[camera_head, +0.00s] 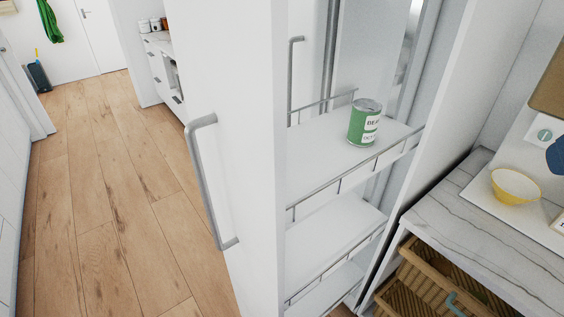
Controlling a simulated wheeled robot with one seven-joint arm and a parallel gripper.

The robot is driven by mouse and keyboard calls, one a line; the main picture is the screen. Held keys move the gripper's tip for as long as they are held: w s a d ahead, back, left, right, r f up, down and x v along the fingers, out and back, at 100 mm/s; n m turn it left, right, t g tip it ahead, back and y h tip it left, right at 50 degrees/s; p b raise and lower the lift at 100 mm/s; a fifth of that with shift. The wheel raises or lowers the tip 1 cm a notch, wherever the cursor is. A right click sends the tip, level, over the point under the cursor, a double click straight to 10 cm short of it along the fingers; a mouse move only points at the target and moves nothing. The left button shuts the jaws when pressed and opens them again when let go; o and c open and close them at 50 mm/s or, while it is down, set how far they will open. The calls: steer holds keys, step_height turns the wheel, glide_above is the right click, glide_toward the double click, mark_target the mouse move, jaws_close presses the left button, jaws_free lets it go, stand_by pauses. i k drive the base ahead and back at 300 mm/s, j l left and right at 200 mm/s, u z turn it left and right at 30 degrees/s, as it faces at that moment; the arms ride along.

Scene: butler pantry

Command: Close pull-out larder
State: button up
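The pull-out larder stands open in front of me. Its tall white front panel (256,90) faces left and carries a long grey bar handle (206,185). Behind the panel, white shelves (312,150) with thin metal rails show, stacked one above another. A green can (363,122) with a white label stands upright on the upper visible shelf. The larder's inner end runs back toward the white cabinet on the right. My gripper is not in this view.
A marble-look counter (480,215) with a yellow bowl (515,186) is at the right, with wicker baskets (425,285) below. The wooden floor (110,190) at left is clear. A far counter (158,41) holds jars; a green cloth (49,22) hangs at the back.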

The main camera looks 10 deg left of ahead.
mark_target(287, 221)
steer(key=u, duration=1.25)
steer(key=j+z, duration=0.15)
steer(key=j, duration=0.55)
steer(key=i+z, duration=0.15)
